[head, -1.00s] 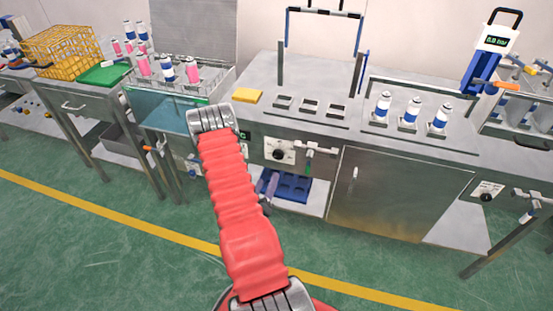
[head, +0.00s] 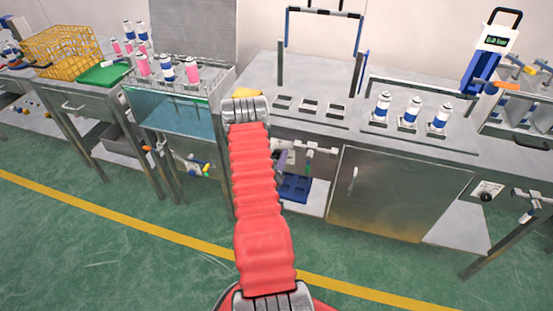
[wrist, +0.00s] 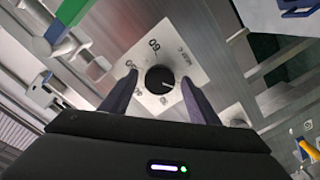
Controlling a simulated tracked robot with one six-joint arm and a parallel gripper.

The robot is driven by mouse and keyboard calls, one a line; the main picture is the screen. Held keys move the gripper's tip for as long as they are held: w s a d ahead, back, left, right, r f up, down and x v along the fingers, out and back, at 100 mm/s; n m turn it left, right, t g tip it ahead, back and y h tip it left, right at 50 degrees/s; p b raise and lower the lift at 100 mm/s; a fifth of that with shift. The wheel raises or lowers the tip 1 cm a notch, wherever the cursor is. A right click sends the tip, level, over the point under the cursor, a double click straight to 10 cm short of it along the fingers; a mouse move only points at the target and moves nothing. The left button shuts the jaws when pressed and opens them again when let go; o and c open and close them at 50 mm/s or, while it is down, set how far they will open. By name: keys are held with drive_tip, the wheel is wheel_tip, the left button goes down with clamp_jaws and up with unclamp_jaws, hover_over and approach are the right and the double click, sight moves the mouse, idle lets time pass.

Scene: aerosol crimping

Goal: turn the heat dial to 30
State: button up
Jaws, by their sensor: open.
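The heat dial (wrist: 160,79) is a round black knob on a pale plate with printed numbers, seen in the wrist view. A light pointer mark on it points right and slightly down in that view; the nearby numbers are too small to read surely. My gripper (wrist: 159,80) is open, with one dark finger on each side of the dial. Whether the fingers touch the knob cannot be told. In the head view my red arm hides the dial.
A valve with a green part (wrist: 72,12) is close to the dial. A metal cabinet door (head: 390,195) stands to the right, and a blue tray (head: 294,188) sits on the shelf below. The water bath (head: 175,115) is at left. The green floor in front is clear.

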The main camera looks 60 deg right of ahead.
drive_tip(key=shift+d, duration=0.35)
drive_tip(key=shift+c, duration=0.2)
drive_tip(key=shift+a, duration=0.1)
drive_tip(key=c, duration=1)
drive_tip(key=shift+m, duration=0.4)
drive_tip(key=m, duration=1.1)
